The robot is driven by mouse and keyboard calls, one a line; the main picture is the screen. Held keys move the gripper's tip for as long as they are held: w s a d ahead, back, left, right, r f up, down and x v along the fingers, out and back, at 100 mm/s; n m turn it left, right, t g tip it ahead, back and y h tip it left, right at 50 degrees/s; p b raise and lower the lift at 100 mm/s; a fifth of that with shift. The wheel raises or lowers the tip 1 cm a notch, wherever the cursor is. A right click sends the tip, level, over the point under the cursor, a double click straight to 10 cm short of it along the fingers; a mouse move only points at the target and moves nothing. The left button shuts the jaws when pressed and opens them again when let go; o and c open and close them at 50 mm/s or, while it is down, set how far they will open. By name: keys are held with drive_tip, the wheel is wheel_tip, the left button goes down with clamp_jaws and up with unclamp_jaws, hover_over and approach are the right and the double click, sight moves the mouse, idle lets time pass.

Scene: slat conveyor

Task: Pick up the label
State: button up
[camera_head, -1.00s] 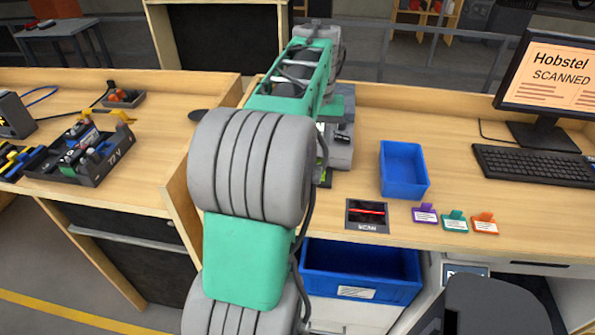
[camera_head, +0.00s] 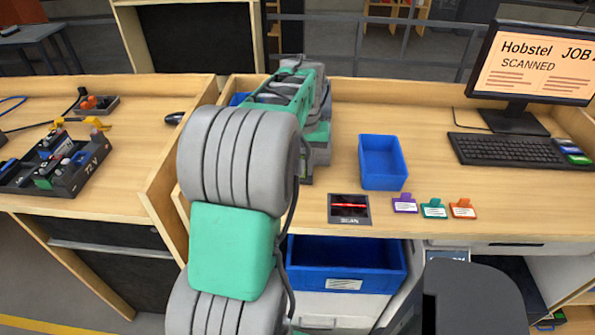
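Three small tags with white, printed faces lie in a row at the front of the desk: a purple tag (camera_head: 404,204), a teal tag (camera_head: 433,209) and an orange tag (camera_head: 463,209). A white label (camera_head: 344,284) is on the front of the blue open bin (camera_head: 345,270) below the desk. I cannot tell which of these is the task's label. My arm reaches over the desk, left of the tags. Its end is mostly hidden behind my own thick grey and green links, so the gripper's fingers and anything between them do not show.
A black scan plate (camera_head: 349,209) with a red line lies left of the tags. A blue tray (camera_head: 383,162) stands behind them. A monitor (camera_head: 535,65) and keyboard (camera_head: 510,150) are at the right. A divider and a black tool caddy (camera_head: 55,172) are at the left.

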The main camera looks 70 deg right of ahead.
clamp_jaws()
drive_tip(key=shift+r, duration=0.1)
